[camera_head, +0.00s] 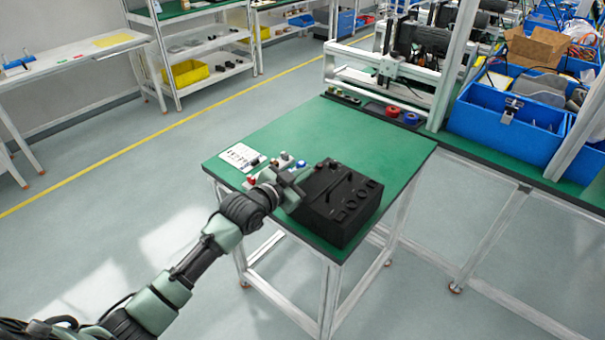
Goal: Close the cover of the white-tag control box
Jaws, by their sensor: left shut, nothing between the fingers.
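A black box (345,212) with a handle on top and round details on its right side sits at the front of the green table. I cannot make out a white tag on it, or which part is its cover. My left gripper (290,188) is shut and empty at the box's left side; I cannot tell whether it touches. Small light parts with red, blue and white knobs (284,160) show just behind the gripper, partly hidden by it. A white printed sheet (238,156) lies at the table's left edge. My right gripper is out of view.
The green table (375,150) is clear behind the box. Blue bins (505,120) stand on the bench at right. A shelf with a yellow bin (187,73) stands at the back left. The left floor is open.

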